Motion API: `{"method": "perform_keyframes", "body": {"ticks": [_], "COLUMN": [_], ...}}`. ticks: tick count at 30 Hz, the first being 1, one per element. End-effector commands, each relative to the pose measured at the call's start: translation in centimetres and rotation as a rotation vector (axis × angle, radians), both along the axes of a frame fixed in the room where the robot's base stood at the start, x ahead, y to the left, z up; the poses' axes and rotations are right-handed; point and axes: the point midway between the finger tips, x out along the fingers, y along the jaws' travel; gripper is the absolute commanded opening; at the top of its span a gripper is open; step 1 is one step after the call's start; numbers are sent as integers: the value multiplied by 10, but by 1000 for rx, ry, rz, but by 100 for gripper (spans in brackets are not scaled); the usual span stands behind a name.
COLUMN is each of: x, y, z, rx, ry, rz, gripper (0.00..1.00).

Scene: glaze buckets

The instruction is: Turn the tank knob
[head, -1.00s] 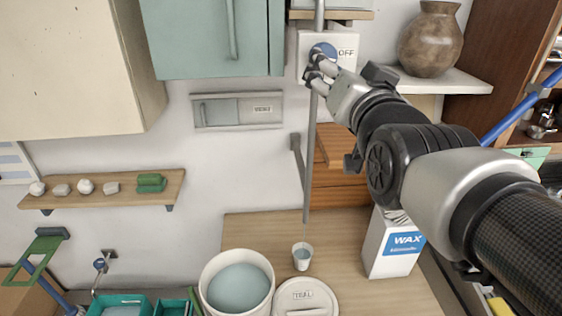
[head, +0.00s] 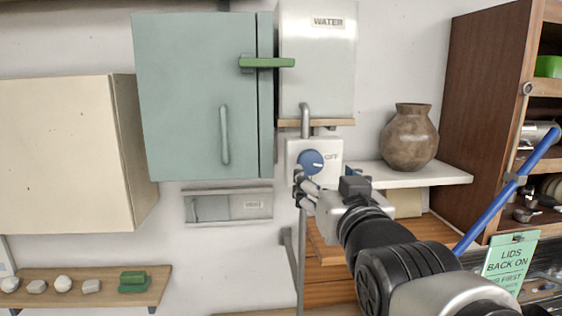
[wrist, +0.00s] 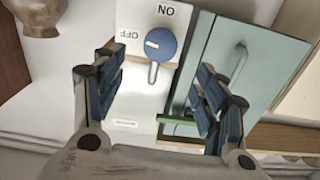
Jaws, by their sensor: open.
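The tank knob (head: 312,162) is a round blue dial with a white pointer mark. It sits on a white plate (head: 334,152) on the wall, below the white box labelled WATER (head: 318,75). My gripper (head: 304,190) is just below the knob in the head view. In the wrist view the knob (wrist: 160,45) shows between and beyond the open fingers of my gripper (wrist: 160,88), apart from them. The plate reads OFF on one side and ON on another; the white mark points towards OFF. Nothing is between the fingers.
A brown vase (head: 409,138) stands on a white shelf (head: 440,178) to the right. A pipe (head: 301,260) runs down the wall below the knob.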

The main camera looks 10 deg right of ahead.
Motion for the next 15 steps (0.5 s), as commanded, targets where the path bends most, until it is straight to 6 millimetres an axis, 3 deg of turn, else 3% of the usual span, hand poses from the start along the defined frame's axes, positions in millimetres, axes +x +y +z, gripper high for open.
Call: {"method": "perform_keyframes", "body": {"ticks": [9, 15], "x": [67, 101], "y": [0, 0], "z": [-1, 1], "rx": [1, 1], "ry": [4, 1], "rz": [0, 0], "gripper": [66, 66]}}
